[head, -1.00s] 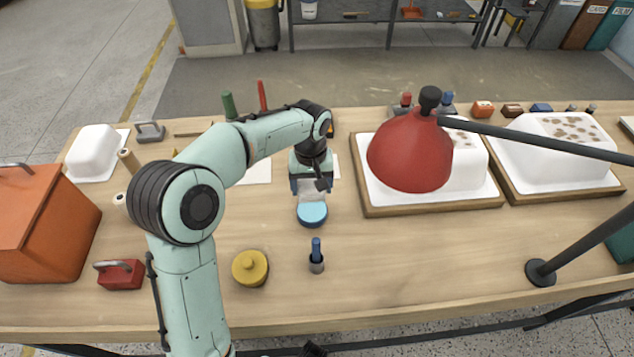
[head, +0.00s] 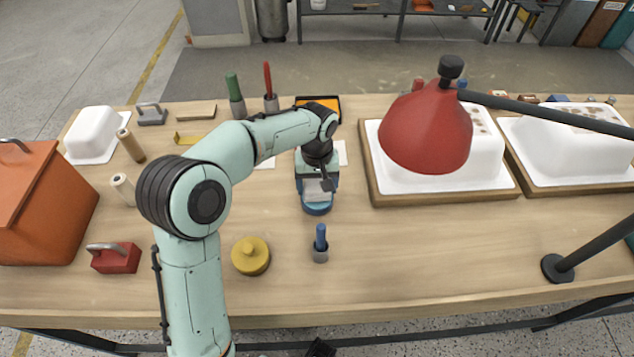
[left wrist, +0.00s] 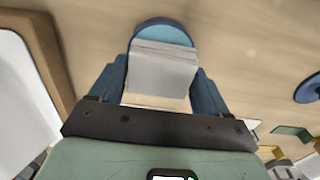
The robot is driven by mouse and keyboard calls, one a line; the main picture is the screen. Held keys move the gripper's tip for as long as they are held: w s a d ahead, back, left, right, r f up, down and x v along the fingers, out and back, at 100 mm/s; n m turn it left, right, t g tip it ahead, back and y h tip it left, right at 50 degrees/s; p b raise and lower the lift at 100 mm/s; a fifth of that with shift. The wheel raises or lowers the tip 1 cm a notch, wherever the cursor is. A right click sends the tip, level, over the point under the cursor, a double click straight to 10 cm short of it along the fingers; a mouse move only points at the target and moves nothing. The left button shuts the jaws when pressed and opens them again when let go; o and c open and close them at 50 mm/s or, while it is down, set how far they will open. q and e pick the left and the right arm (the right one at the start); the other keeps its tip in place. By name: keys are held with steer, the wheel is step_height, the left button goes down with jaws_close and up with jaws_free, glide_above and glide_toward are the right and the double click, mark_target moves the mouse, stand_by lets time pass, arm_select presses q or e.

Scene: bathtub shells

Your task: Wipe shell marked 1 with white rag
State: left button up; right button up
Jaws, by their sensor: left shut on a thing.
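My left gripper (head: 317,195) is shut on a pale, folded, cloth-like thing, likely the white rag (left wrist: 163,72); it is low over the table's middle. A round blue thing (left wrist: 165,32) shows just past the rag, and in the head view its edge (head: 317,210) shows below the fingers. I cannot tell whether rag and blue thing touch. Two white shells stand on wood-edged trays at the right: a nearer one (head: 487,155), partly hidden by a red lamp, and a farther one (head: 560,155). Both have brown spots on top. No number is readable. My right gripper is not in view.
The red lamp shade (head: 428,130) and its dark arm hang before the nearer shell. A yellow round jar (head: 251,257), a blue-handled tool in a cup (head: 321,245) and a red block (head: 117,258) stand in front. An orange box (head: 35,205) is at left. The front-right table is mostly clear.

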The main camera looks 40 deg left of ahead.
mark_target(317, 183)
arm_select(q)
steer(key=shift+f+b, duration=0.3)
steer(key=shift+f, duration=0.25)
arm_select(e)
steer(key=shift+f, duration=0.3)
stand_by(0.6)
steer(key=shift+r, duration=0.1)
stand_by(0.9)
arm_select(q)
steer(key=shift+r+p, duration=3)
steer(key=shift+r, duration=0.55)
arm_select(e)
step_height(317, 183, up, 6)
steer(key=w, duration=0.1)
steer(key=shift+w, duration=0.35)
arm_select(q)
steer(key=shift+f, duration=0.15)
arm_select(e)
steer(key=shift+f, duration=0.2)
